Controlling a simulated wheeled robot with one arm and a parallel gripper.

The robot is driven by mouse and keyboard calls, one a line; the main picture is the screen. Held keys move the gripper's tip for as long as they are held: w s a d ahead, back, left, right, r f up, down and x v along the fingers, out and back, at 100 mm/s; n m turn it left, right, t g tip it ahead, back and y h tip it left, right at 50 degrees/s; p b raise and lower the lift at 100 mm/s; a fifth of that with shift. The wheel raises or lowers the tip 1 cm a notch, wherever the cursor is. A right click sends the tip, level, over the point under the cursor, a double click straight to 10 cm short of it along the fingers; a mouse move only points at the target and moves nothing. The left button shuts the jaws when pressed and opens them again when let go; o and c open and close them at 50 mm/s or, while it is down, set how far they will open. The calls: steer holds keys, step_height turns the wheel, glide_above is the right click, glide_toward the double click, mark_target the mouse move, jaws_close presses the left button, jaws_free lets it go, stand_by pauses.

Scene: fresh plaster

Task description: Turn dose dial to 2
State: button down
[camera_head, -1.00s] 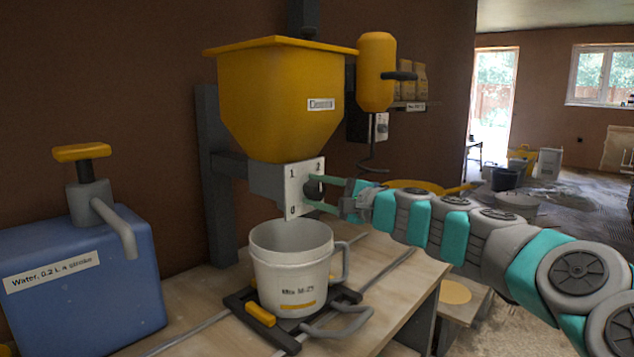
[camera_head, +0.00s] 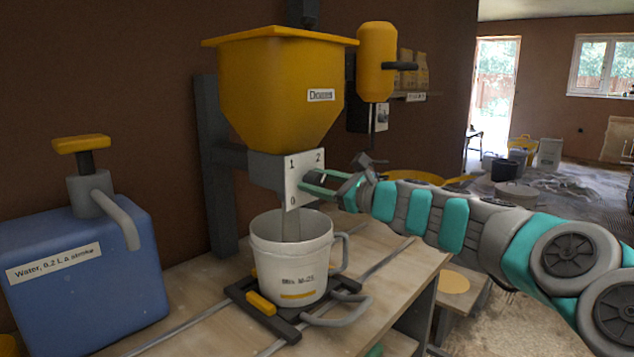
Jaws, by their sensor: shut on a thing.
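The yellow hopper (camera_head: 280,90) has a white dial plate (camera_head: 291,178) below it, marked 1 at upper left, 2 at upper right and 0 at the bottom. My gripper (camera_head: 305,181) reaches in from the right, with its teal fingers at the plate, shut on the dose dial. The dial is mostly hidden by the fingers, so I cannot read which number it points to.
The bucket sits on a dark sliding tray (camera_head: 243,302) on rails along the wooden bench (camera_head: 190,295). A blue water tank (camera_head: 85,270) with a yellow-handled pump stands at left. A yellow cylinder (camera_head: 376,62) hangs right of the hopper, above my arm.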

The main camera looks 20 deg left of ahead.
steer(key=shift+f+m, duration=0.15)
steer(key=shift+m, duration=0.35)
steer(key=shift+c, duration=1.4)
jaws_free()
steer(key=shift+d, duration=0.1)
steer(key=v, duration=0.7)
steer(key=shift+d+b, duration=0.35)
steer(key=shift+s, duration=0.15)
